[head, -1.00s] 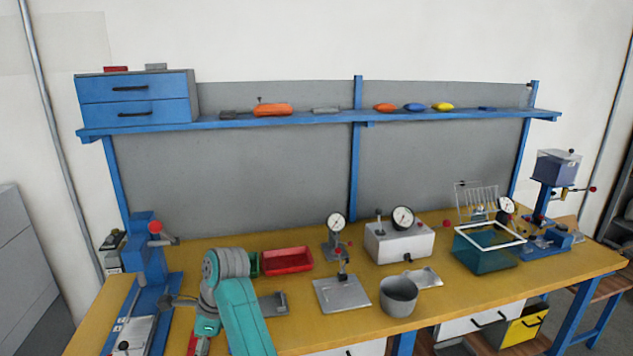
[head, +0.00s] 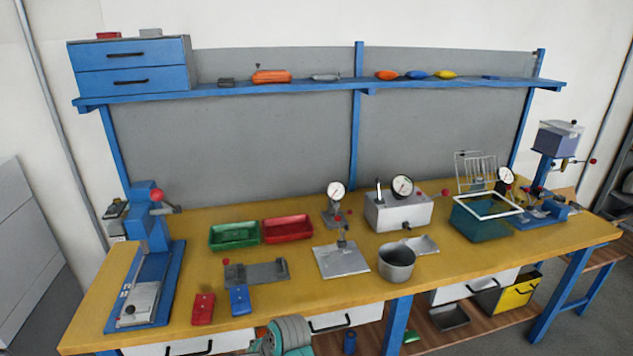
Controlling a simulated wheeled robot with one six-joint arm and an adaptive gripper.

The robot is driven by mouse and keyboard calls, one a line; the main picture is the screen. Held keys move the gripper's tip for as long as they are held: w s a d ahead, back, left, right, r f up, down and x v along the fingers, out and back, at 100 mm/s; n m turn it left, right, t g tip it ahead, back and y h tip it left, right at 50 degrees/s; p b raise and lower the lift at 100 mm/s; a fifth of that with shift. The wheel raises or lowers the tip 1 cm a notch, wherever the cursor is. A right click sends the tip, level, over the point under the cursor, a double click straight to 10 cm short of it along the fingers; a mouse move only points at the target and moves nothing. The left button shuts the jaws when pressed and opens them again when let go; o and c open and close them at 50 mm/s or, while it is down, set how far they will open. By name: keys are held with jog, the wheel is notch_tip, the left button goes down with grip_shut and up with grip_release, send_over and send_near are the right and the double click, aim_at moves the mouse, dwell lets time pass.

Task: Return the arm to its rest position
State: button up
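My arm (head: 287,335) shows only as a teal and grey joint at the bottom edge of the head view, in front of the bench's front edge. My gripper is out of the frame, so I cannot see its fingers or whether it holds anything. The yellow workbench top (head: 290,215) is clear of my arm.
A blue press (head: 150,255) stands at the bench's left end. Red (head: 204,308) and blue (head: 240,300) blocks lie near the front edge by a grey fixture (head: 256,273). Green (head: 234,235) and red (head: 287,229) trays, gauges, a grey pot (head: 396,262) and a teal tank (head: 484,219) stand behind and right.

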jog(key=s+d+f+n+t, duration=0.3)
jog(key=s+d+f+t, duration=0.1)
jog(key=s+d+f, duration=0.8)
jog(key=s+d+n+t+h, duration=0.2)
jog(key=s+d+t, duration=0.1)
jog(key=s+d, duration=0.85)
jog(key=s+d+r+n+t+h, duration=0.1)
jog(key=s+d+r+n, duration=0.3)
jog(key=s+r, duration=0.7)
jog(key=s+d+r+n+t+h, duration=0.2)
jog(key=s+d+r+n+t, duration=0.2)
jog(key=s+r, duration=0.8)
jog(key=shift+d+r+t, duration=0.3)
jog(key=shift+d+r, duration=0.65)
jog(key=shift+d, duration=0.2)
